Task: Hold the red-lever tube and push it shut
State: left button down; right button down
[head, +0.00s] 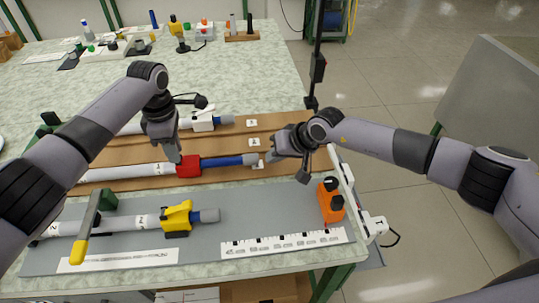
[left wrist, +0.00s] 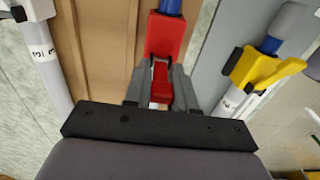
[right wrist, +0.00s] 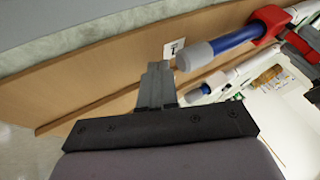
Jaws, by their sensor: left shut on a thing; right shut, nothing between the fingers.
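The red-lever tube lies on the brown board, with a white outer tube (head: 130,172), a red lever clamp (head: 188,167), a blue inner rod (head: 222,161) and a grey end cap (head: 250,159). Much of the blue rod is out of the white tube. My left gripper (head: 176,158) is shut on the tube at its red clamp; the left wrist view shows the red lever (left wrist: 160,85) between the fingers. My right gripper (head: 272,157) is shut and empty just beyond the grey cap. In the right wrist view the cap (right wrist: 195,57) is beside the fingertips (right wrist: 157,68); contact is unclear.
A white-clamp tube (head: 204,123) lies behind. A yellow-clamp tube (head: 177,218) lies in front on a grey mat (head: 215,251) with a white ruler strip (head: 285,242). An orange tool (head: 330,202) stands by the table's right edge. Small items stand at the back.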

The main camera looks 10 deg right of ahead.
aim_at(249, 159)
jog(key=shift+a, duration=0.7)
jog(key=a, duration=0.9)
jog(key=shift+d, duration=0.1)
jog(key=d, duration=0.4)
jog(key=v, duration=1)
dwell(0.4)
pick_arm(q)
jog(key=c, duration=0.8)
grip_release()
jog(key=shift+c, duration=0.2)
